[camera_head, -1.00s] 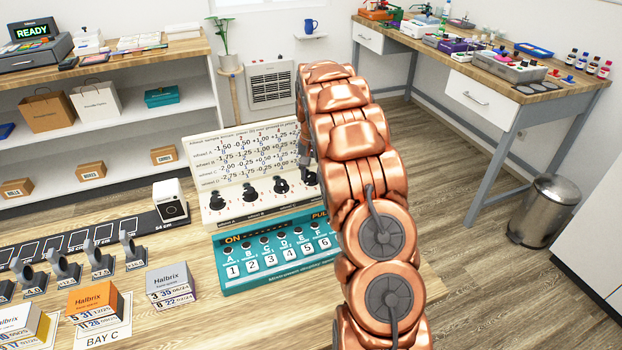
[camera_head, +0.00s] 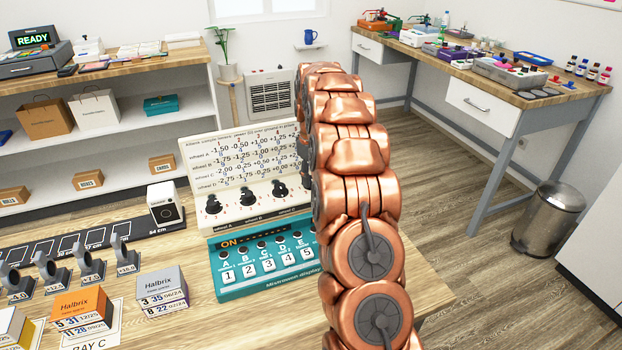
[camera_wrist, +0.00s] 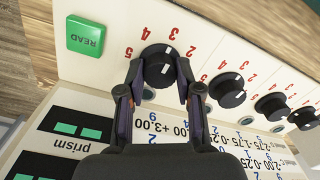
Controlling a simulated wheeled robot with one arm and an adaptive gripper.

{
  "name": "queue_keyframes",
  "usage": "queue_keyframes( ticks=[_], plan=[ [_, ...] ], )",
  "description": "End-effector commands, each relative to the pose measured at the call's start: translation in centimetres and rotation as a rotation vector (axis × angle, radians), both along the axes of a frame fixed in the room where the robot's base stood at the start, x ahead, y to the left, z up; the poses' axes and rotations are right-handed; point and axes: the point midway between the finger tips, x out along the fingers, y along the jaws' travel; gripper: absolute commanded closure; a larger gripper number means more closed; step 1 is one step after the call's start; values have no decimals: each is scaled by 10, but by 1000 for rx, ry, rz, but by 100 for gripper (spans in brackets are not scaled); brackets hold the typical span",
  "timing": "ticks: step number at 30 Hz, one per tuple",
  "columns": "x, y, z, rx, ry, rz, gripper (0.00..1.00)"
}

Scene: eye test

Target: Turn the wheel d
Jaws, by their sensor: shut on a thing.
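The panel (camera_head: 203,172) is a white stand with rows of printed numbers and a row of black knobs along its lower face. In the head view three knobs show, and my arm hides the end one. In the wrist view, upside down, wheel d (camera_wrist: 158,62) is the end black knob beside the green READ button (camera_wrist: 86,36). Red numbers ring it. My gripper (camera_wrist: 158,76) is shut on this knob, one finger on each side. The other wheels (camera_wrist: 228,90) stand in a row to the right, apart from the fingers.
A teal device (camera_head: 228,290) with numbered keys stands right in front of the panel. A grey Halbrix box (camera_head: 162,288) and an orange box (camera_head: 82,310) stand to its left. A white box with a dark lens (camera_head: 165,202) stands left of the panel.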

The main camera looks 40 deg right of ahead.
Motion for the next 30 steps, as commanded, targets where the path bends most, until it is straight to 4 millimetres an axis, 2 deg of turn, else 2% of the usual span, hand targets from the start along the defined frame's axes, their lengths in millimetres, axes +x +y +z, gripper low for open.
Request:
queue_keyframes(
  ticks=[18,30],
  plan=[
    [1,0,0,0,-2,569,100],
    [2,0,1,-1,-2,802,100]
  ],
)
